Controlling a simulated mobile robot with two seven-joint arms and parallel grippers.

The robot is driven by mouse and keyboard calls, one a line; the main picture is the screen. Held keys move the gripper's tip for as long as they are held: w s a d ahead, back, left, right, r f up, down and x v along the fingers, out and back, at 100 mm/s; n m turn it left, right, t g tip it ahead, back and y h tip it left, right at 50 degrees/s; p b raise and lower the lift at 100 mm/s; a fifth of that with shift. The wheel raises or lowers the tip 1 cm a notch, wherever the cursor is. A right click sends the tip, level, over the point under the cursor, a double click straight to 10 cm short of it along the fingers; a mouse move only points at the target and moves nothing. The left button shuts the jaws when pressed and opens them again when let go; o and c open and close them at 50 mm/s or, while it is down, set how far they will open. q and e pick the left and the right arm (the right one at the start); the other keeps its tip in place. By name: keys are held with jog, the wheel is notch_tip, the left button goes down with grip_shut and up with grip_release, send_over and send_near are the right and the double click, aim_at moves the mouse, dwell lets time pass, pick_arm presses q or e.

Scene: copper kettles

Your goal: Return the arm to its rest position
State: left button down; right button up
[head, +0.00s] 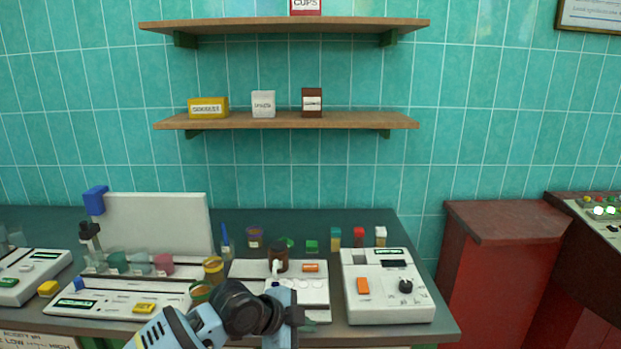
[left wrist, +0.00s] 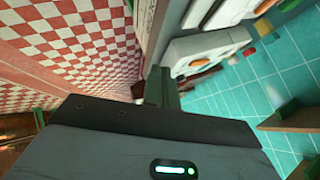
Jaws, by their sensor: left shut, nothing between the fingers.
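My left arm comes up from the bottom of the head view, blue with a black joint. My left gripper (head: 290,312) is at the front edge of the counter, in front of the white plate with round spots (head: 312,314). In the left wrist view the left gripper's fingers (left wrist: 158,86) are together with nothing between them. The wrist is turned sideways, with the counter edge and devices to the right of the fingers. My right gripper is in neither view.
The counter (head: 330,224) holds a white device with an orange switch (head: 388,307), a dark brown jar (head: 278,258), several cups and a long white device (head: 118,303). Shelves (head: 290,121) hang above. A red cabinet (head: 495,270) stands right. A checkered floor (left wrist: 95,35) shows in the wrist view.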

pick_arm(q)
jog(key=s+a+f+n+t, duration=0.1)
jog(key=s+a+f+n, duration=0.1)
jog(key=s+f+n, duration=0.45)
jog(key=s+a+f+n+t, duration=0.2)
jog(key=s+a+f+n, duration=0.15)
jog(key=s+f, duration=0.65)
jog(key=s+a+f+n+y, duration=0.2)
jog(key=s+a+f+n, duration=0.1)
jog(key=s+a+f, duration=0.2)
jog(key=s+a+f+n+y, duration=0.3)
jog(key=s+a, duration=0.6)
jog(key=s, duration=0.5)
jog(key=shift+s+f+n+y, duration=0.25)
jog(key=shift+f+n+y, duration=0.05)
jog(key=shift+f+n, duration=0.55)
